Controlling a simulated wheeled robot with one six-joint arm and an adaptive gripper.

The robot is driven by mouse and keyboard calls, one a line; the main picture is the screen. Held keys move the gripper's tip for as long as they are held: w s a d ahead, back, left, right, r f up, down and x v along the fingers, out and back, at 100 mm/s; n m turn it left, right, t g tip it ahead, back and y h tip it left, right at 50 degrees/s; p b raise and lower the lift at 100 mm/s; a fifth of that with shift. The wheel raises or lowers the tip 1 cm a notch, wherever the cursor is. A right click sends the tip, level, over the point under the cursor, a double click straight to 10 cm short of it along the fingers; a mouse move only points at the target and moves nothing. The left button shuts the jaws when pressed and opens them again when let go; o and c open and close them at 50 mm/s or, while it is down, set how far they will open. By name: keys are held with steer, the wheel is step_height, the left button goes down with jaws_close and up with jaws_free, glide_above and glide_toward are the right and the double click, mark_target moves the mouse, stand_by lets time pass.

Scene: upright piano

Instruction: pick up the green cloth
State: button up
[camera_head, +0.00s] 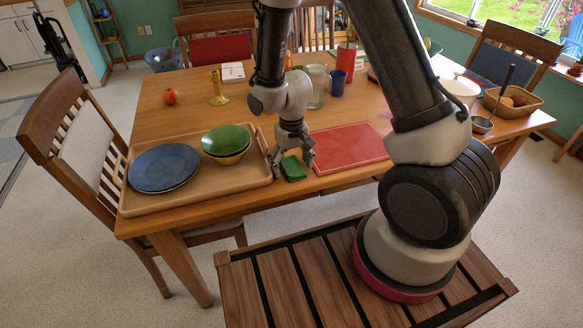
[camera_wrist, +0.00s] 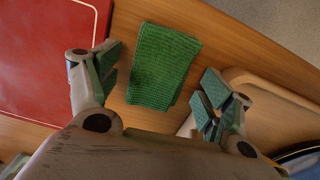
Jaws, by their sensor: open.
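The green cloth (camera_head: 293,168) is a small folded piece lying on the wooden table, between the tray and the red mat, near the table's front edge. In the wrist view the cloth (camera_wrist: 163,66) shows its ribbed weave, lying between and a little beyond my open fingers. My gripper (camera_head: 291,163) is open, pointing down over the cloth. In the wrist view my gripper (camera_wrist: 158,90) has one finger on each side of the cloth, with nothing held. I cannot tell how high the fingertips are above the table.
A wooden tray (camera_head: 127,205) with a blue plate (camera_head: 163,167) and stacked bowls (camera_head: 226,141) stands close on the left. A red mat (camera_head: 348,147) lies close on the right. A glass jar (camera_head: 317,86) and blue cup (camera_head: 337,83) stand behind.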

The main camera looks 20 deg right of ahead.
mark_target(292, 164)
steer(key=c, duration=0.8)
steer(key=shift+o, duration=0.2)
step_height(292, 164, up, 10)
stand_by(0.4)
